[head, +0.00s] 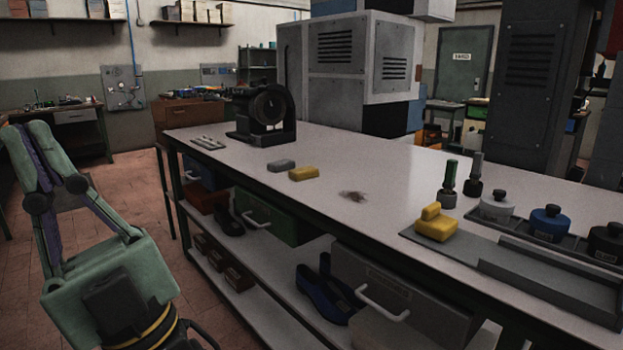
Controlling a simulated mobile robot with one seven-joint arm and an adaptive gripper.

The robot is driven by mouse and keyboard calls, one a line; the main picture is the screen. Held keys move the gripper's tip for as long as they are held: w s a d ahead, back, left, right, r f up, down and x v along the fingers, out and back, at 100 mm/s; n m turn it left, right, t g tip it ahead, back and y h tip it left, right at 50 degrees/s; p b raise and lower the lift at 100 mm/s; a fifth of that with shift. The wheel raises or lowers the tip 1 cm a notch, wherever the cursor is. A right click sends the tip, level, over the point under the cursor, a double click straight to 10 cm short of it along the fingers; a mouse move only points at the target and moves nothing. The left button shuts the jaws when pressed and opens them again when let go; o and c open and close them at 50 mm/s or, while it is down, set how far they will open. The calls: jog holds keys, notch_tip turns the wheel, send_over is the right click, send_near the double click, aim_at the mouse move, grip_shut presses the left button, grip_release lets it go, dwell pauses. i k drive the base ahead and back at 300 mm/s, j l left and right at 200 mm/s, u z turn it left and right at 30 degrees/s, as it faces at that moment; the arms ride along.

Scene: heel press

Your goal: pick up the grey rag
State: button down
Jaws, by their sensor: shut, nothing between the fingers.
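A small grey block-like piece, which looks like the folded grey rag (281,165), lies flat on the light workbench top (235,160). A similar yellow piece (304,173) lies just to its right and nearer, close to the bench's front edge. My gripper (30,138) is at the left of the head view, pointing up, off the bench and well apart from the grey rag.
A dark stain (354,196) marks the bench top. A black machine (262,112) stands behind the rag. At the right are a grey tray (470,258) with a yellow block (436,224), bottles and lidded pots (497,208). Drawers and shoes fill the shelf below.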

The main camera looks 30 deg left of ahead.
aim_at(284, 165)
jog(key=i+j, duration=0.3)
jog(key=i, duration=0.15)
jog(key=i+j, duration=0.3)
jog(key=i+j+u, duration=0.15)
jog(key=i+u, duration=0.15)
jog(key=u, duration=0.2)
jog(key=i+u, duration=0.35)
jog(key=u, duration=1.25)
jog(key=i+l, duration=0.35)
jog(key=l, duration=0.1)
